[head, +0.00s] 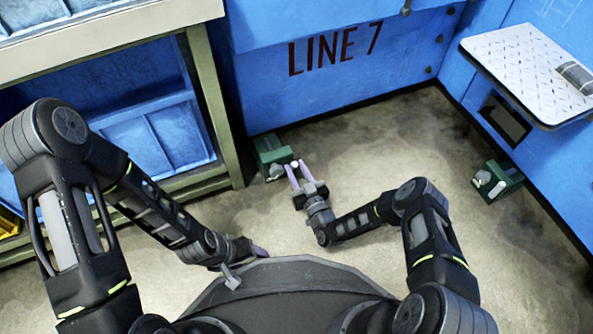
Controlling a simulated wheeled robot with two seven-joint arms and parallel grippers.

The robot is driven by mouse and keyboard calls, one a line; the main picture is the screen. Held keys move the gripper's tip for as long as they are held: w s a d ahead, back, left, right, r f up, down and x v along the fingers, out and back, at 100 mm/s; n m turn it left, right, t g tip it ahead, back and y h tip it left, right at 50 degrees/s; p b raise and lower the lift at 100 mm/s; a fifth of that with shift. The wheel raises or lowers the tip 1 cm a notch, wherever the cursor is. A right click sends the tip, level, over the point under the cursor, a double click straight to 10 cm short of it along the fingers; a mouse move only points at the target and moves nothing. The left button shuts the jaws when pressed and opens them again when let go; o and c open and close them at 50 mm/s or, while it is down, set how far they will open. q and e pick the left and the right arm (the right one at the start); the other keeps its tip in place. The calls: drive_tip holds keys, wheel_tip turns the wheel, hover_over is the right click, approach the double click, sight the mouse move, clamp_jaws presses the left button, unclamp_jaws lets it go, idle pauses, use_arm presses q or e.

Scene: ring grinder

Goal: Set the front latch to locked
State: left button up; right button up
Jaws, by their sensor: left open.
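A green latch block (271,152) sits on the floor at the foot of the blue LINE 7 wall, with a pale lever (277,172) and a small white knob (295,163). A second green latch block (498,181) with a pale lever sits low by the right wall. Which is the front one, and their settings, I cannot tell. My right gripper (298,169) has its fingers spread, with the tips on either side of the white knob; contact is unclear. My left gripper (260,251) is low over my base, mostly hidden, away from both latches.
A workbench with a greenish leg (214,105) and blue bins stands at the left. A white patterned shelf (525,68) with a grey cylinder (575,76) juts from the right wall. A dark slot (505,118) is below it. The concrete floor (400,140) between the latches is clear.

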clamp_jaws()
idle(1.4)
